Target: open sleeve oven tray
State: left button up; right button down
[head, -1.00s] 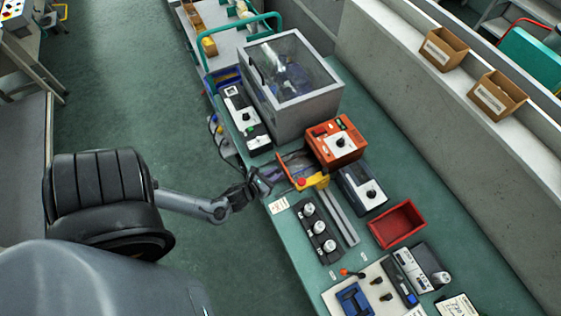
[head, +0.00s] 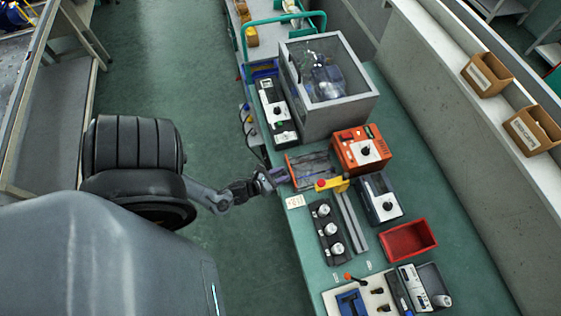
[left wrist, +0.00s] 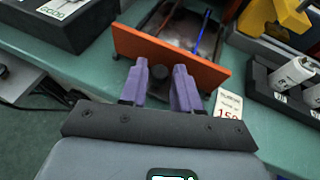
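The orange unit (head: 360,148), which looks like the sleeve oven, stands on the green bench. A shallow tray (head: 312,165) lies at its left side. In the left wrist view the tray has an upright orange front panel (left wrist: 200,72) with a dark round knob (left wrist: 162,73). My left gripper (head: 276,177) is at the bench's left edge, in front of the panel. Its purple fingers (left wrist: 161,72) are apart, one on each side of the knob, with a gap visible. Contact with the knob cannot be told. My right gripper is out of view.
A yellow part with a red button (head: 330,183) sits close to the tray's near side. A black rack with white cylinders (head: 327,230) and a label card (head: 295,201) are nearer. A grey clear-topped box (head: 328,85) stands behind. The green aisle floor is clear.

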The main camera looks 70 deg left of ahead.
pick_arm(q)
jog(key=shift+d, duration=0.1)
jog(key=v, duration=1)
jog(key=shift+s+p, duration=0.35)
jog(key=shift+r, duration=0.1)
